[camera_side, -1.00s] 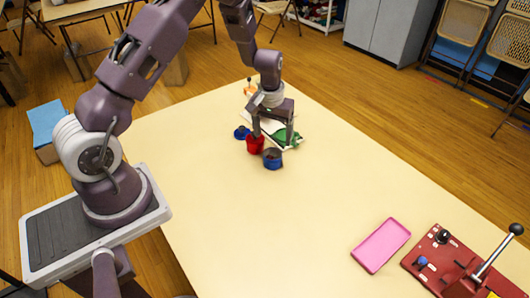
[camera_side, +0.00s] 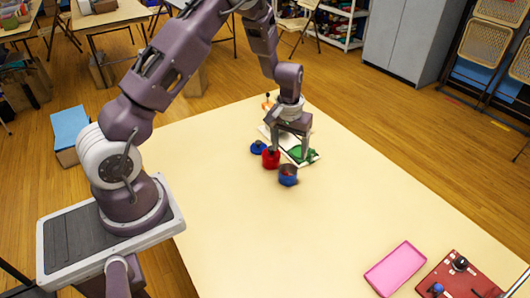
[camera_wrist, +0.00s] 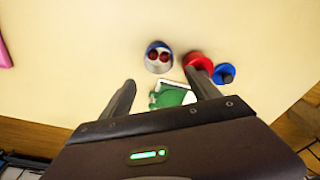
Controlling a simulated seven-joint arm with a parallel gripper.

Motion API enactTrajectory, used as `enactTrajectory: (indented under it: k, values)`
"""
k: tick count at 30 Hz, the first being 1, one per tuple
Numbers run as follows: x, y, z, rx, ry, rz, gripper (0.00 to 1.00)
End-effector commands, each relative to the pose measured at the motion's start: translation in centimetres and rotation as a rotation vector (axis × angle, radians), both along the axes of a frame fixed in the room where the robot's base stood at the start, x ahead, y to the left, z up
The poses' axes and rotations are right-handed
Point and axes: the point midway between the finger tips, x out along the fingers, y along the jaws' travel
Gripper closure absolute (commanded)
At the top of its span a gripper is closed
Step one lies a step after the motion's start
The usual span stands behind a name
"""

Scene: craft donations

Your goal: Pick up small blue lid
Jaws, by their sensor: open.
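The small blue lid (camera_side: 258,147) lies flat on the table, left of the red cup in the side view. In the wrist view the blue lid (camera_wrist: 227,70) is at the right, partly hidden by the red cup, with a darker knob on it. My gripper (camera_side: 289,153) points down, open and empty, its fingers spread over the area of a green piece (camera_side: 302,155). In the wrist view the gripper's fingers (camera_wrist: 160,78) flank the green piece (camera_wrist: 173,96). The lid lies outside the fingers, beyond the right one.
A red cup (camera_side: 271,160) stands close between lid and gripper. A blue-rimmed cup (camera_side: 288,177) holding two red items (camera_wrist: 158,56) stands nearby. The green piece rests on a white board (camera_side: 279,138). A pink tray (camera_side: 396,268) and red lever panel (camera_side: 462,279) are far off. The middle table is clear.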

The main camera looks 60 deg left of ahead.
Motion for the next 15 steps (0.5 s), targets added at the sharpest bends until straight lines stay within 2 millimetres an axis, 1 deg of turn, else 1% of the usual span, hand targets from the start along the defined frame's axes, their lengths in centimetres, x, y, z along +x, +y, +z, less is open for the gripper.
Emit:
enactTrajectory:
  k: [1,2,3,5,8,11,12,14,15]
  values:
    - [0.3,0.0,2.1,0.003,-0.012,0.000,0.29]
    - [0.3,0.0,3.6,0.004,-0.014,-0.001,0.29]
    - [0.4,0.5,4.4,0.005,-0.003,-0.043,0.29]
    - [0.8,2.0,3.9,0.013,0.019,-0.199,0.29]
    - [1.5,4.4,3.8,0.026,0.046,-0.474,0.29]
    - [1.9,7.6,3.8,0.038,0.075,-0.791,0.29]
    - [2.0,9.0,3.7,0.042,0.085,-0.937,0.29]
    - [2.0,11.5,3.8,0.048,0.100,-1.174,0.29]
    - [1.9,13.3,3.8,0.052,0.108,-1.338,0.29]
